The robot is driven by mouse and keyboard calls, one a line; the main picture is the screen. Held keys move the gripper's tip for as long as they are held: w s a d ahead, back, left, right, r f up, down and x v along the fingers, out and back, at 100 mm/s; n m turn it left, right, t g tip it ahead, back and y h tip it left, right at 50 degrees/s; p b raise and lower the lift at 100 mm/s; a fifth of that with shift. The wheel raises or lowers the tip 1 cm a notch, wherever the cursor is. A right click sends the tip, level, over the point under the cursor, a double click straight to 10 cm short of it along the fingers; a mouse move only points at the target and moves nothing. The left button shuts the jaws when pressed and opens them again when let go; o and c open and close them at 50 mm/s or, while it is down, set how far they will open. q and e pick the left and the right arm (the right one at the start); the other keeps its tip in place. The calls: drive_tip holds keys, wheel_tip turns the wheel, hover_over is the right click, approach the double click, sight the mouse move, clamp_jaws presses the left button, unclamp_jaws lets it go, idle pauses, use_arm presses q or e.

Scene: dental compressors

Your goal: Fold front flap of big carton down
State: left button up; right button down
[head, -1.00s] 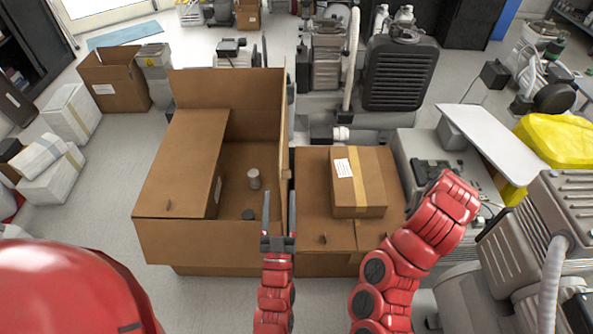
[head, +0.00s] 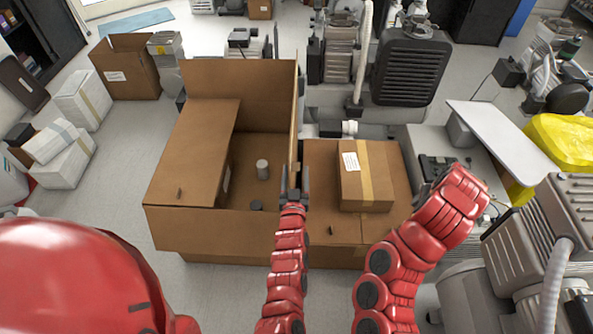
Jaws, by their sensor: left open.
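The big brown carton (head: 163,226) stands open left of centre. Its left flap (head: 193,150) lies folded inward over the opening. Its back flap (head: 240,88) and right flap (head: 297,110) stand up. The front flap (head: 220,232) appears to hang outward and down along the near side. Inside are a grey cylinder (head: 262,169) and a small dark piece (head: 256,205). My left gripper (head: 294,180) is open at the near end of the right flap; whether it touches the flap is unclear. My right arm is bent at the right, its gripper out of sight.
A closed carton (head: 320,190) to the right bears a smaller taped box (head: 365,176). Grey compressors (head: 410,70) stand behind and at the right. White boxes (head: 62,155) and another open carton (head: 125,68) are at the left. Floor is clear left of the big carton.

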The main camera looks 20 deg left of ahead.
use_arm(q)
drive_tip(key=shift+w+a, duration=0.2)
drive_tip(key=shift+w, duration=0.45)
clamp_jaws()
idle(1.0)
